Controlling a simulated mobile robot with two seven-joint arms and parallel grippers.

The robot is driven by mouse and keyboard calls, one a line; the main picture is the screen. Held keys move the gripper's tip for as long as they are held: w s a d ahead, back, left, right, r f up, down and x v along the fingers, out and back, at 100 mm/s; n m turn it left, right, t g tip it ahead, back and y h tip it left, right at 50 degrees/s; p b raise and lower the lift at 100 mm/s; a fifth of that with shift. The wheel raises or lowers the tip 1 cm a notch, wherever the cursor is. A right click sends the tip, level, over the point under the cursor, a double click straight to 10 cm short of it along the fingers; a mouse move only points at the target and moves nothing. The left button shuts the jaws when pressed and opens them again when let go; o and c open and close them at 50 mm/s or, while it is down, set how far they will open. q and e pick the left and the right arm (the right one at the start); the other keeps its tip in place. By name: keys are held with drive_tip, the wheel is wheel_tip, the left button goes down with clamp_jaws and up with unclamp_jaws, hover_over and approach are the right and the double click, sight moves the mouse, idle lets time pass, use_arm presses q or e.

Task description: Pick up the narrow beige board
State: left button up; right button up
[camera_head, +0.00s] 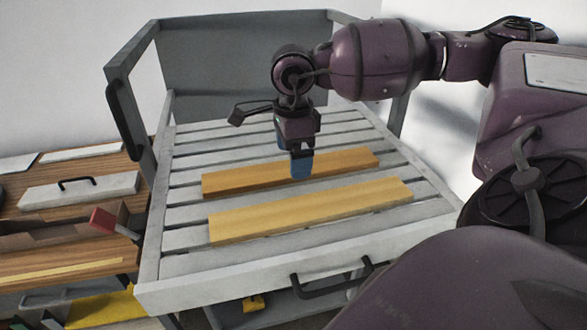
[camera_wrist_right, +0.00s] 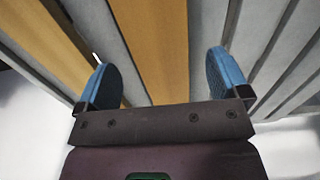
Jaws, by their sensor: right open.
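A pale beige-yellow board (camera_head: 310,209) lies on the slatted rack, nearer its front edge. A darker orange-brown board (camera_head: 235,182) lies parallel behind it. My right gripper (camera_head: 292,158) is open and points down over the orange-brown board. In the right wrist view, one orange-toned board (camera_wrist_right: 150,45) runs between the two blue fingers, with bare slats on both sides of it. A second board (camera_wrist_right: 62,45) lies to the left, outside the fingers and partly hidden by the left finger. Neither board is held. My left gripper is not in view.
The grey slatted rack (camera_head: 182,262) has a raised back panel (camera_head: 240,55) and side posts. A wooden table (camera_head: 30,265) at the left holds a grey block with a handle (camera_head: 80,190), a red-ended tool (camera_head: 103,220) and a thin yellowish strip (camera_head: 60,270). Bare slats lie around both boards.

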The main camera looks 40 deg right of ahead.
drive_tip(key=shift+f, duration=1.25)
drive_tip(key=shift+c, duration=0.2)
drive_tip(key=c, duration=1.1)
drive_tip(key=shift+r, duration=0.15)
